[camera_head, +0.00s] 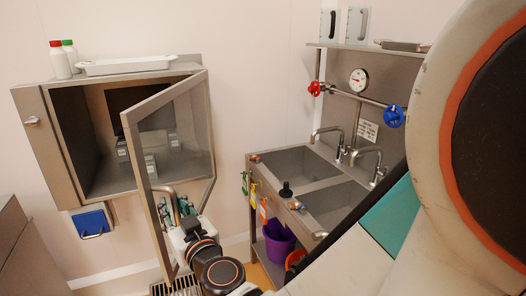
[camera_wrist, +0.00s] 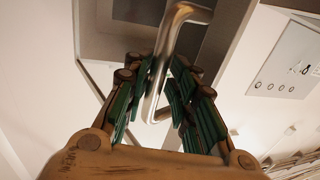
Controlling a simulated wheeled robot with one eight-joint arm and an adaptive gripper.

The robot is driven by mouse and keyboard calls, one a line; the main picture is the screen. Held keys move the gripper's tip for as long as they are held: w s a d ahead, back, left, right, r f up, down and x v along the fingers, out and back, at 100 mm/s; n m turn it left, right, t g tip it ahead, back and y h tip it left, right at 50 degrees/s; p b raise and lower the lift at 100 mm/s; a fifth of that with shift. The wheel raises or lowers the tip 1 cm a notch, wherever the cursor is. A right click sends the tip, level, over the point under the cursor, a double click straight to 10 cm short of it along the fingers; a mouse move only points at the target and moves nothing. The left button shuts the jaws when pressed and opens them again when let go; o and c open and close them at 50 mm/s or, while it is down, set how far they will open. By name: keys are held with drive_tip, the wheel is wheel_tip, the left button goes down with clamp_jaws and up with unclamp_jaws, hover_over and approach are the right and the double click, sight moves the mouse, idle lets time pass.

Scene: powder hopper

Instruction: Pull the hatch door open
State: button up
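The hatch door (camera_head: 187,128) is a grey metal frame with a clear pane. It stands swung well out from the wall cabinet (camera_head: 62,160), whose inside shows. My gripper (camera_head: 183,214) is at the lower part of the door, at its metal handle (camera_head: 163,193). In the wrist view my gripper (camera_wrist: 164,75) has its green-padded fingers on both sides of the bent handle bar (camera_wrist: 163,58). The fingers are drawn in close around the bar and look shut on it. The exact contact at the pads is partly hidden.
A steel double sink (camera_head: 300,165) with taps, red and blue valves stands to the right. A purple bucket (camera_head: 278,242) sits beneath it. A white tray (camera_head: 125,65) and bottles (camera_head: 60,60) stand on the cabinet top. A floor grate (camera_head: 178,286) lies below the door.

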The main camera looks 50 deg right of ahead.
drive_tip(key=shift+d, duration=0.1)
drive_tip(key=shift+r, duration=0.1)
drive_tip(key=shift+r, duration=0.15)
drive_tip(key=shift+w+r, duration=0.15)
drive_tip(key=shift+r, duration=4.6)
